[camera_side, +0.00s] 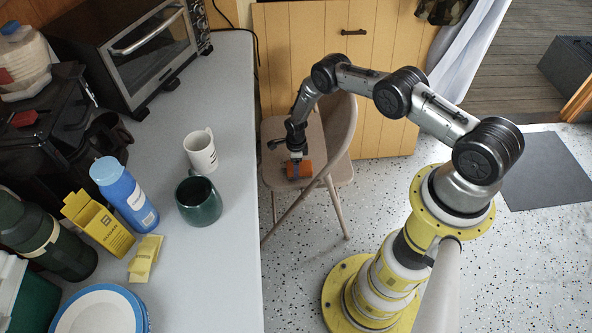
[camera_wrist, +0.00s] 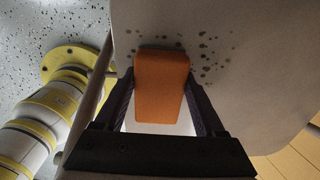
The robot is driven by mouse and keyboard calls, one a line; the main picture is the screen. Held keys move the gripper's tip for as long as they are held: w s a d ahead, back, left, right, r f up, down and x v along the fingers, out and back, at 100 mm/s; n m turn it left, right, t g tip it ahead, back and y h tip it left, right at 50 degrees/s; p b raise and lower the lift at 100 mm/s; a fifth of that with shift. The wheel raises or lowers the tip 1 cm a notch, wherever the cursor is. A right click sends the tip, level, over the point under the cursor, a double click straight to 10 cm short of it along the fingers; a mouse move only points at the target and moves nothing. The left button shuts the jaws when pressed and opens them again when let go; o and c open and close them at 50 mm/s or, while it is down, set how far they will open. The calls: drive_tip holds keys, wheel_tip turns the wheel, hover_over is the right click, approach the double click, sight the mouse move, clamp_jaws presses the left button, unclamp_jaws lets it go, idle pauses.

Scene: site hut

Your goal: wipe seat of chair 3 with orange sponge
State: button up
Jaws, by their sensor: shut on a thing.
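The orange sponge (camera_side: 300,169) is in my gripper (camera_side: 297,160), low over the seat of the beige folding chair (camera_side: 340,172). In the wrist view the sponge (camera_wrist: 161,85) sits between the two dark fingers of my gripper (camera_wrist: 163,105), which are shut on it. The chair seat (camera_wrist: 255,60) fills much of that view and carries dark spots around the far end of the sponge. I cannot tell for certain whether the sponge touches the seat. No number shows on the chair. Part of the seat is hidden behind the backrest and my gripper.
A grey counter (camera_side: 225,110) runs along the left of the chair. A white mug (camera_side: 201,152), a dark green mug (camera_side: 199,201) and a blue bottle (camera_side: 125,196) stand on it. A wooden cabinet (camera_side: 290,60) is behind the chair.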

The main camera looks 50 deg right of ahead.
drive_tip(key=shift+w+d, duration=2)
drive_tip(key=shift+d, duration=0.05)
